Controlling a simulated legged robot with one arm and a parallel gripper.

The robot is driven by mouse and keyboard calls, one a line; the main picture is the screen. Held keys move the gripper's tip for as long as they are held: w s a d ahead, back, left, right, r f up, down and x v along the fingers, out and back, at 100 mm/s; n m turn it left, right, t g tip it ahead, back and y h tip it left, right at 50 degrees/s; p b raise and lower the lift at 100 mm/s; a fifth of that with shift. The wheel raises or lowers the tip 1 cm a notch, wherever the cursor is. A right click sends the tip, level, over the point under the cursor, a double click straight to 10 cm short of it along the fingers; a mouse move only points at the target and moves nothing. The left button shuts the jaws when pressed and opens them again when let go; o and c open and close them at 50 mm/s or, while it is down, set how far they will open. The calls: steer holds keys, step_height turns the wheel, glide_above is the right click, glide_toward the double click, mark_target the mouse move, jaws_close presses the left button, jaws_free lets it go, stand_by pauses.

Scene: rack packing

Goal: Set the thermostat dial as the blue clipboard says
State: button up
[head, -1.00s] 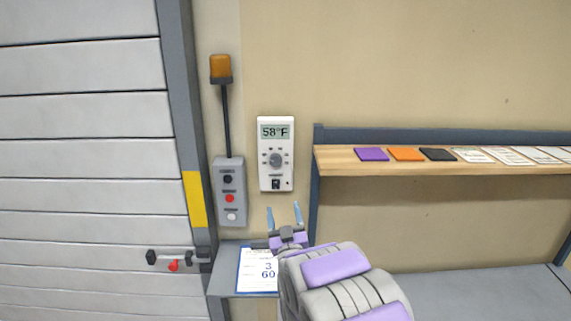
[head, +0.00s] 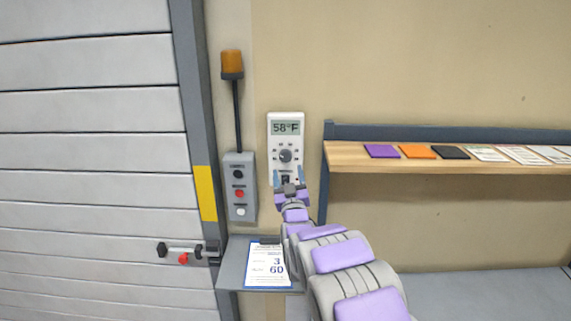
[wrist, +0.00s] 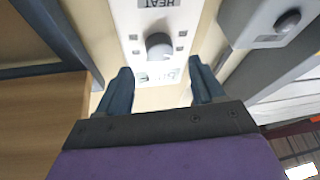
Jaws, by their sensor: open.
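The white thermostat (head: 287,117) hangs on the wall and its display (head: 285,128) reads 58°F. Its round grey dial (head: 286,156) sits below the display with small marks around it.
A grey button box (head: 230,205) with black, red and white buttons and an orange lamp (head: 232,63) is left of the thermostat. A wooden shelf (head: 350,160) with coloured cards and sheets is at right. A shutter door (head: 90,150) fills the left.

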mark_target(285, 159)
steer(key=shift+x, duration=2.75)
steer(key=shift+a, duration=0.1)
steer(key=c, duration=1.1)
